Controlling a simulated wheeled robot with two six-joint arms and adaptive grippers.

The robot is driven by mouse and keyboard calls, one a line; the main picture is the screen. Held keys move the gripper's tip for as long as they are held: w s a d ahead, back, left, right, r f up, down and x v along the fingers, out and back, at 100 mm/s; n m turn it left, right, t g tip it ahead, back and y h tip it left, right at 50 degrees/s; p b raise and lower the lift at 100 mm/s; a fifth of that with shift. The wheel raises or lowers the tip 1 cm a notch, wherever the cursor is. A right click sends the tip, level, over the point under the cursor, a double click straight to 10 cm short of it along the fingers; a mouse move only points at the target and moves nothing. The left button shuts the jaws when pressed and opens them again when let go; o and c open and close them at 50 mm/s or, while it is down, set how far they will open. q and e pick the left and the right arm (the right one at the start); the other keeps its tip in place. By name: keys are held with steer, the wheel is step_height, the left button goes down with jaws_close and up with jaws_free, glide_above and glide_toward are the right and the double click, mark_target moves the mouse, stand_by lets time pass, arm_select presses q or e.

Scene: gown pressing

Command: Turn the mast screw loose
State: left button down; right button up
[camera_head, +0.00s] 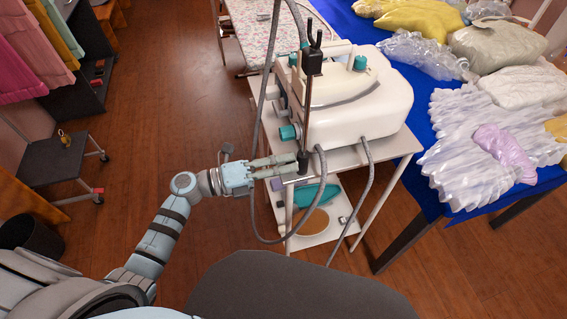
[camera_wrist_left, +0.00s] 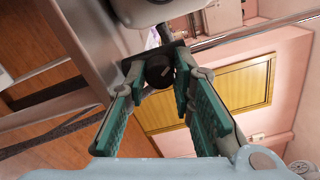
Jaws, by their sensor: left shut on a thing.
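The mast (camera_head: 307,105) is a thin dark pole standing at the front of the white steam station (camera_head: 360,105), with a black forked top. Its black lower end (camera_head: 303,160) is by my left fingertips. My left gripper (camera_head: 292,164) reaches in from the left at the trolley's front edge. In the left wrist view the mast screw (camera_wrist_left: 160,70) is a round black knob with a light mark on its face. It sits between the green-padded fingertips of my left gripper (camera_wrist_left: 158,78), which are shut on it. My right gripper is not in view.
Grey hoses (camera_head: 322,190) hang in front of the trolley (camera_head: 345,155), one looping close by my left wrist. A teal iron-shaped thing (camera_head: 312,195) lies on the lower shelf (camera_head: 290,238). A blue-covered table (camera_head: 410,175) with bagged garments is at right.

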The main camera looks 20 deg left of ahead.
arm_select(q)
steer(key=c, duration=1.4)
jaws_free()
steer(key=shift+o, duration=0.2)
